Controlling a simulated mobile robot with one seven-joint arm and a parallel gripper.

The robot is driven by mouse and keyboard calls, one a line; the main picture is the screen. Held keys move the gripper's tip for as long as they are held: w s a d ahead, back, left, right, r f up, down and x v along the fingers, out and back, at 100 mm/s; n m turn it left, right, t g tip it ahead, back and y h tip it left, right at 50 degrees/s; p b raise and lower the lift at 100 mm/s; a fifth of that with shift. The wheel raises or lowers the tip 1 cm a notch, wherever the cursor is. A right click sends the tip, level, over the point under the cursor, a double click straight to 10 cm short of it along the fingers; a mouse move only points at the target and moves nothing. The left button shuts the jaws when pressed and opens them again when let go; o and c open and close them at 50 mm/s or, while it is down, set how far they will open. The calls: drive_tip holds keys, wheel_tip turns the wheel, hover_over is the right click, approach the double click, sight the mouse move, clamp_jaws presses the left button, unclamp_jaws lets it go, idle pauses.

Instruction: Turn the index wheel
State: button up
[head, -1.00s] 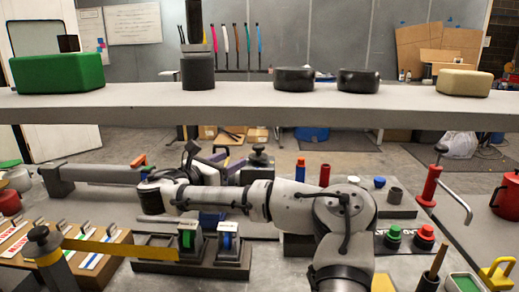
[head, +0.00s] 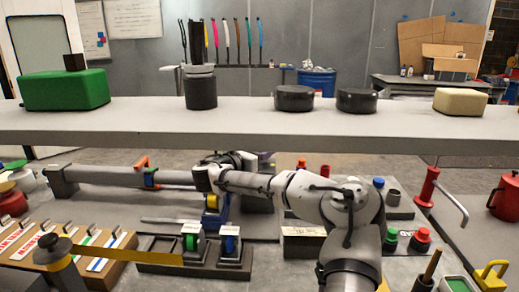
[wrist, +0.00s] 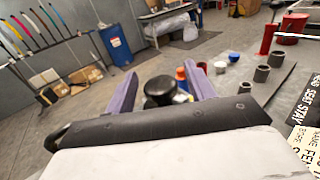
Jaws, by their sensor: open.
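Small thumbwheels stand in dark holders in the head view: a green one (head: 191,242) and a blue one (head: 229,243), side by side on a dark base (head: 180,259). A yellow wheel (head: 212,203) in a blue holder is behind them, partly under my arm. I cannot tell which is the index wheel. My gripper (wrist: 160,72) shows in the wrist view as two purple fingers, apart. A black round knob (wrist: 160,90) appears between them, beyond the wrist housing; I see no contact. In the head view my arm hides the gripper.
A long grey shelf (head: 300,122) crosses above the bench, carrying a green block (head: 66,90) and black discs. A red-handled crank (head: 428,186) and red and green buttons are at right. Labelled levers (head: 75,243) and a yellow-banded post (head: 55,250) are at front left.

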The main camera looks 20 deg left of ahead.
drive_tip(key=c, duration=0.9)
drive_tip(key=shift+c, duration=0.2)
drive_tip(key=shift+d+n+y, duration=0.1)
drive_tip(key=shift+n+y, duration=0.2)
drive_tip(key=shift+y, duration=0.1)
